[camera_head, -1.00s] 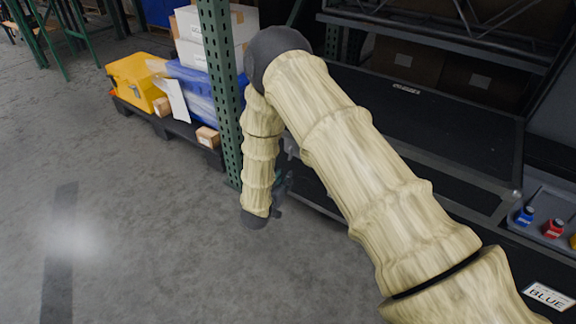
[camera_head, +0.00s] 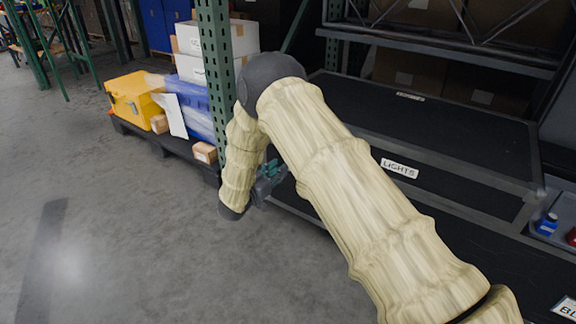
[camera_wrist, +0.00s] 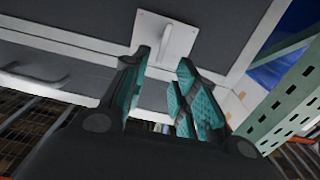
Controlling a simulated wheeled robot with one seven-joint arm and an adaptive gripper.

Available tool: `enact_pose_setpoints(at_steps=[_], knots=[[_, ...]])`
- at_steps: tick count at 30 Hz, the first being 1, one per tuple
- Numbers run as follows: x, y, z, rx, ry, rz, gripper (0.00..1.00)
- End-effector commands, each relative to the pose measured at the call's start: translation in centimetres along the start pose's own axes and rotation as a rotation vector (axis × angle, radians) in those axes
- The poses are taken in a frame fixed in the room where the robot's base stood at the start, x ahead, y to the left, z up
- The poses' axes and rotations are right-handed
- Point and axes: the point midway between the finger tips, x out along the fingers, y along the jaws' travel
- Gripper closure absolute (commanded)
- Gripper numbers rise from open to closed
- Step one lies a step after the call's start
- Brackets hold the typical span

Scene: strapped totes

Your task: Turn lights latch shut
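A LIGHTS label (camera_head: 399,168) is on the front of the dark tote or shelf unit, right of my arm. In the wrist view a pale plate with a small upright lever (camera_wrist: 165,42), which looks like a latch, is on a grey panel; no label there shows whose latch it is. My gripper (camera_wrist: 162,68) has its teal fingers apart with nothing between them, just short of the lever and roughly in line with it. In the head view my gripper (camera_head: 268,174) is partly hidden by my arm, at the unit's left end; the latch is not visible there.
A green perforated post (camera_head: 214,75) stands close behind my arm, and it also shows at right in the wrist view (camera_wrist: 290,105). A yellow case (camera_head: 135,97) and white boxes (camera_head: 190,45) sit on a pallet at left. A grey bar handle (camera_wrist: 35,78) is left of the plate.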

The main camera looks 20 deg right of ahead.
Motion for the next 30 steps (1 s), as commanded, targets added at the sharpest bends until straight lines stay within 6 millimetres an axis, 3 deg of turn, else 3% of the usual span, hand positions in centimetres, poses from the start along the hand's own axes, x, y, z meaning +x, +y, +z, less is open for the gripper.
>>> enact_pose_setpoints(at_steps=[3,12,26,30], knots=[[2.1,0.1,0.3,0.002,0.001,0.003,0.71],[5.8,0.1,0.1,0.002,0.001,0.002,0.71],[6.7,0.0,0.0,0.0,0.0,0.0,0.71],[6.7,0.0,0.0,0.0,0.0,0.0,0.97]])
